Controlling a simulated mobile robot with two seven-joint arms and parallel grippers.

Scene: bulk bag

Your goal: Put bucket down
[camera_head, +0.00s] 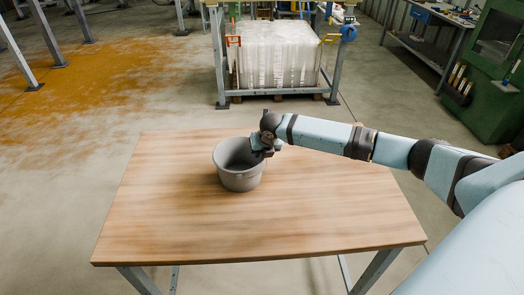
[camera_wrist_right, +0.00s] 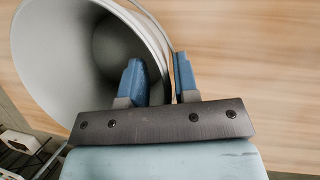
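A grey bucket (camera_head: 240,178) is upright at the middle of the wooden table (camera_head: 330,215), and its base appears to be on or very close to the top. My right gripper (camera_head: 266,148) is at the bucket's right rim. In the right wrist view the bucket (camera_wrist_right: 45,60) opens to the left, and its wall runs between the two blue fingers of my right gripper (camera_wrist_right: 160,80). One finger is inside the bucket and the other outside, close on the rim. The bucket looks empty. My left gripper is not in view.
A large white bulk bag (camera_head: 278,55) stands in a metal frame on a pallet behind the table. A green machine (camera_head: 490,85) and a workbench (camera_head: 430,45) are at the right. The table top around the bucket is clear. Orange material (camera_head: 95,80) is spilled on the floor at the left.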

